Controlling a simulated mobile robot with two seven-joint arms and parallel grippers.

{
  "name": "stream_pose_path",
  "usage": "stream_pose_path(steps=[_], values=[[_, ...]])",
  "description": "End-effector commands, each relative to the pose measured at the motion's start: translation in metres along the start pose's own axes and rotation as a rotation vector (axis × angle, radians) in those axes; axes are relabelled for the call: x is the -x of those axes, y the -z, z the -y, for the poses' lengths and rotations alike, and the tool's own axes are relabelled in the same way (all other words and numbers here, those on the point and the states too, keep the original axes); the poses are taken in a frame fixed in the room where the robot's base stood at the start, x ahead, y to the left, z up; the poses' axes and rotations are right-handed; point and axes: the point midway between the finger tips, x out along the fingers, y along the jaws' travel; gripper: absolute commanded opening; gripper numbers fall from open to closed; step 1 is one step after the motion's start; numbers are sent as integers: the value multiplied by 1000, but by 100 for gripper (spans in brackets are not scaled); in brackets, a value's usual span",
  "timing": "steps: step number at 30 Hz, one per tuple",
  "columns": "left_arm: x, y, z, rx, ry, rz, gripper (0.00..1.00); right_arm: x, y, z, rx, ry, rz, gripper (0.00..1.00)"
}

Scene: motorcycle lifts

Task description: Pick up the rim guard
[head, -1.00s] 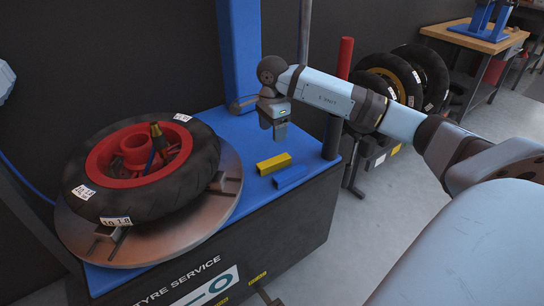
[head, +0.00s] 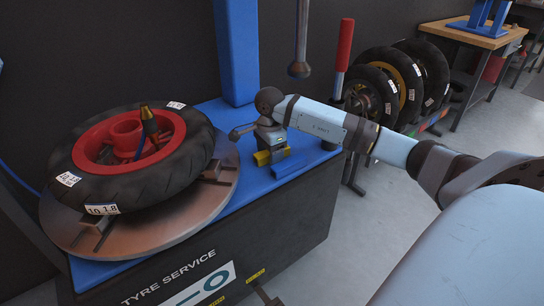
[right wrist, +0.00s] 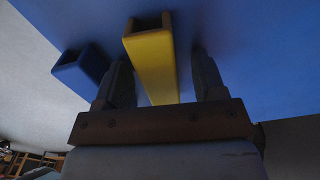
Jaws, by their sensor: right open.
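A yellow, hollow, channel-shaped piece (head: 262,158), which looks like a rim guard, lies on the blue machine top (head: 235,118). A similar blue piece (head: 294,168) lies to its right. My right gripper (head: 271,152) is down at the yellow piece and partly hides it. In the right wrist view the open fingers (right wrist: 160,66) stand on either side of the yellow piece (right wrist: 150,58), with a gap visible on the right; contact on the left is unclear. The blue piece (right wrist: 82,70) is outside the left finger. My left gripper is not in view.
A tyre on a red rim (head: 130,160) lies on the round turntable (head: 215,195) to the left. A blue column (head: 236,55) rises behind, and a dark vertical rod (head: 301,40) hangs nearby. A red-handled lever (head: 344,45) stands behind my right arm.

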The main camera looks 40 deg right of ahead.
Motion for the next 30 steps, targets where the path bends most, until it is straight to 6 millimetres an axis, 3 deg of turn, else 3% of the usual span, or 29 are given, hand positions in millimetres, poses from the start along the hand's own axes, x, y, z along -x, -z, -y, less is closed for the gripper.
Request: stream_pose_path(steps=[3, 4, 9, 11, 23, 30], values=[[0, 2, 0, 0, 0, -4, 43, 2, 0, 0, 0, 1, 0, 64], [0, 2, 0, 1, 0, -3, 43, 2, 0, 0, 0, 1, 0, 59], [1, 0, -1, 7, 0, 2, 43, 2, 0, 0, 0, 0, 0, 20], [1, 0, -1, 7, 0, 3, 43, 2, 0, 0, 0, 0, 0, 11], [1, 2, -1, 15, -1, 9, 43, 9, 0, 0, 0, 1, -1, 11], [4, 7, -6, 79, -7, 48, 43, 47, 0, 1, 0, 4, 0, 11]])
